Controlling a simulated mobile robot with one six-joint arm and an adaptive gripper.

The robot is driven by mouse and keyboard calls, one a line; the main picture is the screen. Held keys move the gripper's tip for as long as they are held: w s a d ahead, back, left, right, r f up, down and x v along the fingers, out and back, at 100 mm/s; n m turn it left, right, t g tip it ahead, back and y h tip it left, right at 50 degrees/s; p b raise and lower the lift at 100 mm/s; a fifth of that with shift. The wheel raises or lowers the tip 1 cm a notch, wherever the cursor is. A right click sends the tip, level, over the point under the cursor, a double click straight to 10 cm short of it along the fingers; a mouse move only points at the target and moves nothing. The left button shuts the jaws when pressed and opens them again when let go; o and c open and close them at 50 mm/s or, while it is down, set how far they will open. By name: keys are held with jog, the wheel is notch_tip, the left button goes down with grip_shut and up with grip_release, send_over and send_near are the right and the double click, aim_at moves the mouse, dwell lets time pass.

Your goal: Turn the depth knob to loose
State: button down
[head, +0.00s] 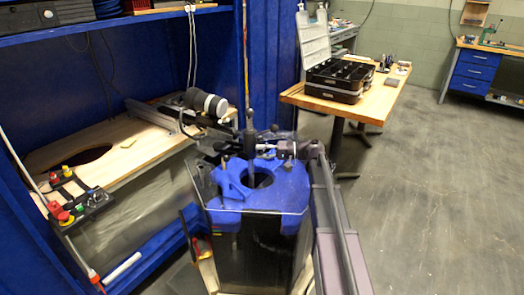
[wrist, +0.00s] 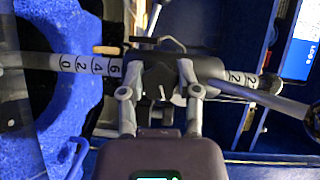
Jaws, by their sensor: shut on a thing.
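In the wrist view, my gripper (wrist: 159,74) is shut on a dark knob (wrist: 158,78), which I take to be the depth knob. One finger is on each side of it. The knob sits at a grey rod (wrist: 72,64) marked with numbers, which runs across the picture on both sides. My fingers and palm hide part of the knob, and its setting cannot be read. In the head view, my gripper (head: 287,148) is small, above the blue-topped tank (head: 262,235); the knob cannot be made out there.
Blue foam (head: 290,188) with a round opening tops the tank. A red-button control box (head: 75,205) is at far left. A wooden table with a black organizer (head: 342,78) stands behind. Floor at right is clear.

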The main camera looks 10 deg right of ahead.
jog(key=shift+n+h+p, duration=0.5)
jog(key=shift+n, duration=0.3)
jog(key=shift+c, duration=1.5)
grip_release()
jog(key=shift+f+m+b, duration=0.15)
jog(key=shift+m+b, duration=0.15)
jog(key=shift+b, duration=0.15)
jog(key=shift+m+y+b, duration=0.6)
jog(key=shift+m+b, duration=0.1)
jog(key=shift+b, duration=0.05)
jog(key=shift+d+m, duration=0.2)
jog(key=shift+m, duration=0.1)
jog(key=v, duration=1.3)
jog(key=shift+d, duration=0.2)
jog(key=shift+p, duration=0.3)
